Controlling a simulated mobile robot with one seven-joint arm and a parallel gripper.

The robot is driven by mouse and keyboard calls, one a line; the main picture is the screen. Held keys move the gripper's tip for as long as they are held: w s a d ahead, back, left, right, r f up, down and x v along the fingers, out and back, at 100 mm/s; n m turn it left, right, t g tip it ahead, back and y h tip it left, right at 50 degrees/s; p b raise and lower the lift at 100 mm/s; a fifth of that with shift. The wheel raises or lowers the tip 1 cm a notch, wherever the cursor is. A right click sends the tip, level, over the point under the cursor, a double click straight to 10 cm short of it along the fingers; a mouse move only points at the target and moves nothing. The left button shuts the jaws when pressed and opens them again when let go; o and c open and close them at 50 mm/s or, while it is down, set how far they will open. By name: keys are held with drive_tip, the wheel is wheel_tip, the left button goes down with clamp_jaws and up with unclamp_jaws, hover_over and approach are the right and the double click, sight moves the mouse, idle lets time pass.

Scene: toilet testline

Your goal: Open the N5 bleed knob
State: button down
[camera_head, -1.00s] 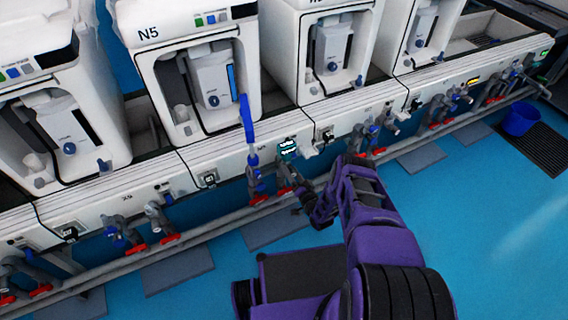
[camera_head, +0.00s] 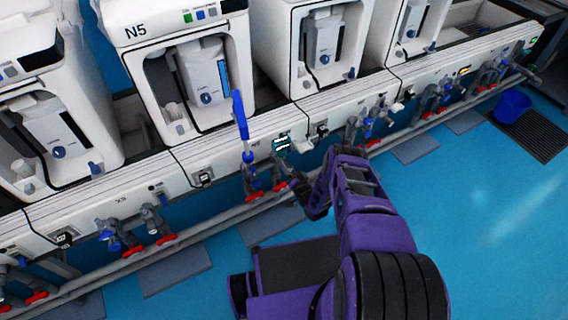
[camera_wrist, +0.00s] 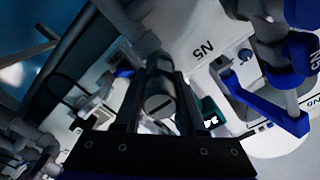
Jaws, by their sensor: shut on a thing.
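The N5 unit (camera_head: 150,32) stands at the upper left in the head view, with its white front panel and pipework below. My gripper (camera_head: 298,190) is low in front of this pipework, next to red-handled valves (camera_head: 279,187); its fingertips are hard to see there. In the wrist view, both dark fingers of my gripper (camera_wrist: 166,100) close around a grey round knob (camera_wrist: 160,104) with a slotted end. I cannot tell its turn angle. The N5 label (camera_wrist: 203,48) and a small blue knob (camera_wrist: 245,55) show on the white panel beyond it.
A long blue handle (camera_head: 240,115) rises from the pipework left of my gripper; it also shows in the wrist view (camera_wrist: 264,108). A grey pipe (camera_head: 215,222) runs along below the panels. A blue bucket (camera_head: 511,106) stands there.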

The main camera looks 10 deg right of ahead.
drive_tip(key=shift+n, duration=0.4)
drive_tip(key=n, duration=0.3)
drive_tip(key=shift+n, duration=0.4)
drive_tip(key=n, duration=0.4)
drive_tip(key=shift+n, duration=0.3)
drive_tip(key=n, duration=0.4)
drive_tip(key=shift+a, duration=0.1)
drive_tip(key=n, duration=0.4)
drive_tip(key=shift+n, duration=0.3)
drive_tip(key=shift+c, duration=2.4)
unclamp_jaws()
